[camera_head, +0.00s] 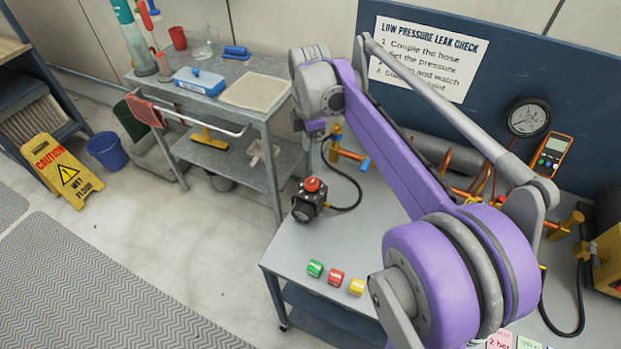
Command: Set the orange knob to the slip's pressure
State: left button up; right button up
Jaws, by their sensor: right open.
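A black block with a round red-orange knob (312,184) on top stands on the left part of the grey bench, with a black hose running from it. My right arm comes in from the lower right and crosses the bench. My right gripper (303,123) is at its far end, above and behind the knob and apart from it; its fingers barely show. A pink slip (499,340) reading "2 bar" lies at the bottom edge, partly cut off, beside a green slip (528,343). A round dial gauge (528,118) is on the blue board. My left gripper is out of view.
Green, red and yellow small cylinders (335,277) lie near the bench's front edge. Copper pipework and an orange meter (551,155) are at the right. A grey cart (232,115) stands behind left. A wet-floor sign (62,170) and blue bucket (107,152) stand on the floor.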

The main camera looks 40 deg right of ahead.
aim_at(312, 182)
notch_tip(312, 182, down, 11)
jog(key=shift+s+d+r+b, duration=0.15)
jog(key=shift+b, duration=0.2)
grip_shut()
dwell(0.4)
